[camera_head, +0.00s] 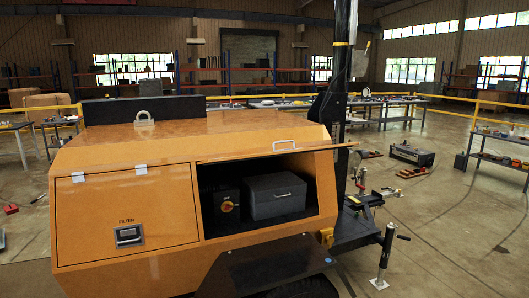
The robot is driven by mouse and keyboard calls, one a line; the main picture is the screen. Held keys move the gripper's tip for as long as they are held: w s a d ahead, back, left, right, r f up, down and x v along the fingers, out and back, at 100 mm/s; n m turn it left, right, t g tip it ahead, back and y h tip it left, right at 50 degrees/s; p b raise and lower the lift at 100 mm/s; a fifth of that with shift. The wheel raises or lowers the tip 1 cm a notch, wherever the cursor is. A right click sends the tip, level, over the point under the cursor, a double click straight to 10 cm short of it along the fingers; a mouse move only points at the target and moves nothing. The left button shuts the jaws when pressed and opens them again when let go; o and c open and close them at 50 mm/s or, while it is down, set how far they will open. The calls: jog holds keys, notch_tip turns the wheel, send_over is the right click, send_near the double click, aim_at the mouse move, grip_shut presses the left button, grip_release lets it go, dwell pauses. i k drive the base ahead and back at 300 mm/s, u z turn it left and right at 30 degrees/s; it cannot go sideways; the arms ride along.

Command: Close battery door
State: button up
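The orange light tower body (180,135) fills the middle of the view. Its battery door (275,151) is swung up and stands nearly level above the open compartment, seen almost edge-on, with a pale handle (286,146) on it. Inside the dark compartment are a grey battery box (275,196) with a handle and a smaller black unit with an orange-red knob (227,206). To the left, the filter door (126,215) is shut, with a black latch (129,235) and two hinges along its top. My gripper is not in view.
A black fender (265,265) juts out below the compartment. The black mast (340,80) and a jack stand (384,256) are at the right end. Workbenches (405,102) and loose tools lie farther back. The floor at the front right is clear.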

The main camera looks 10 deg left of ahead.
aim_at(276, 153)
jog(key=u, duration=0.5)
jog(key=i, duration=1.4)
jog(key=z, duration=0.05)
